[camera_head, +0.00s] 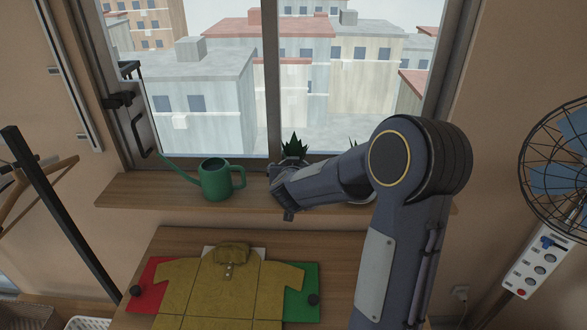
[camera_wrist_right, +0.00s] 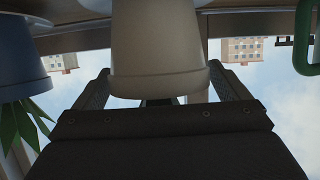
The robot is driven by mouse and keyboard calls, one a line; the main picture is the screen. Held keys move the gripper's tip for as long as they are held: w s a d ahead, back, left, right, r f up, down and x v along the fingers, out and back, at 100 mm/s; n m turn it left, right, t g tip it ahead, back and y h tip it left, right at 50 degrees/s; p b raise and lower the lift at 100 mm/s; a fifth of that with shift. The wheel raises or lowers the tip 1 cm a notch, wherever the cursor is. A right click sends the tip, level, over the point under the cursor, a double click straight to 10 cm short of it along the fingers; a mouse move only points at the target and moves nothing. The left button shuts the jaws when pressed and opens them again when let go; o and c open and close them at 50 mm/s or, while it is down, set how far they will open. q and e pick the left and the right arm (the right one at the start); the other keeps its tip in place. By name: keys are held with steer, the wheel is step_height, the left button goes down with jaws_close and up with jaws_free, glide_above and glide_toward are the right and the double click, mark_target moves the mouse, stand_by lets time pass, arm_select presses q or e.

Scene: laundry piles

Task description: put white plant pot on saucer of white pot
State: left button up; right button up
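The white plant pot (camera_wrist_right: 160,45) appears upside down in the right wrist view, with its rim low in the picture. My right gripper (camera_wrist_right: 160,85) has one finger on each side of the pot, close to the rim. I cannot tell whether they press on it. In the head view my right gripper (camera_head: 282,195) is at the window sill and hides the pot. Only green leaves (camera_head: 293,147) show above it. A pale piece (camera_wrist_right: 96,5), perhaps a saucer, shows at the top of the wrist view. My left gripper is not in view.
A green watering can (camera_head: 216,180) stands left of my right gripper on the wooden sill (camera_head: 140,190). A blue pot (camera_wrist_right: 22,60) is on the gripper's other side. A table below holds a yellow shirt (camera_head: 225,290). A fan (camera_head: 560,170) stands at right.

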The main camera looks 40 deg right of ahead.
steer(key=shift+o, duration=0.2)
steer(key=shift+r, duration=0.1)
steer(key=s+a+r+n+t+y, duration=0.1)
steer(key=s+a+r+y, duration=0.25)
steer(key=a, duration=0.35)
steer(key=s+a+r+n+t+y, duration=0.1)
steer(key=s+a+r+n+y, duration=0.15)
steer(key=s+a, duration=0.3)
steer(key=s+a+r+n+t+y, duration=0.1)
steer(key=s+a+r+y, duration=0.25)
steer(key=a, duration=0.35)
steer(key=s+a+f+n+g+y, duration=0.1)
steer(key=s+f+g, duration=0.3)
steer(key=s, duration=0.5)
steer(key=s+a+f+g+y, duration=0.2)
steer(key=s+a+f+g, duration=0.1)
steer(key=s, duration=0.5)
step_height(320, 180, down, 2)
steer(key=shift+s+a+f+n+g+p, duration=0.1)
steer(key=shift+s+a+n+g+p, duration=0.3)
steer(key=shift+a+p, duration=0.1)
